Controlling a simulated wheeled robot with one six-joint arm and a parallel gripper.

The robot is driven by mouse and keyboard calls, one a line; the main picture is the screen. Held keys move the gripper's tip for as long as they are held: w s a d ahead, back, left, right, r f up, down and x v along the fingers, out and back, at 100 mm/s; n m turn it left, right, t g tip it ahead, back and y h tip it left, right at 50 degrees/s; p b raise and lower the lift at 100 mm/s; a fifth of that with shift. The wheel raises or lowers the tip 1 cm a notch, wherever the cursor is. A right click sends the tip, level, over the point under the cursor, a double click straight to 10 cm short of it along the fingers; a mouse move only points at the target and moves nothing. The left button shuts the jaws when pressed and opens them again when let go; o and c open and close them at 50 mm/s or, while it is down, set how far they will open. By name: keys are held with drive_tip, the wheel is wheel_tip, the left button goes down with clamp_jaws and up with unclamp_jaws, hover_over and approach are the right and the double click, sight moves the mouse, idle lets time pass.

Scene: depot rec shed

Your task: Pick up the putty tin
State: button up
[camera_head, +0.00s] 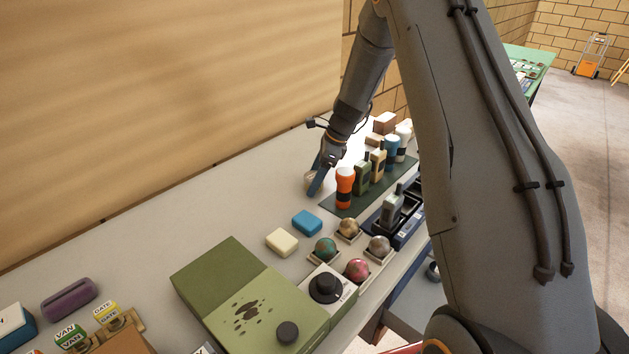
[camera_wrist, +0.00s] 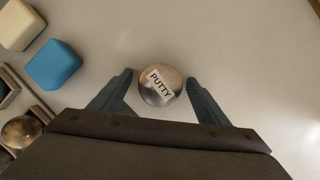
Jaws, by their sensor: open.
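The putty tin (camera_wrist: 160,85) is a round metal tin with a white label reading "PUTTY". In the wrist view it stands on the pale bench top between the two fingers of my gripper (camera_wrist: 160,92), with a gap on each side. The fingers are apart and hold nothing. In the head view my gripper (camera_head: 316,180) is down at the bench beside the dark green mat, and the tin (camera_head: 309,180) shows only partly behind a finger.
A blue block (camera_head: 307,222) and a cream block (camera_head: 282,242) lie nearer. Balls in trays (camera_head: 348,229) stand to their right. The bench left of my gripper is clear.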

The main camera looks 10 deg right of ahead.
drive_tip(key=c, duration=1.2)
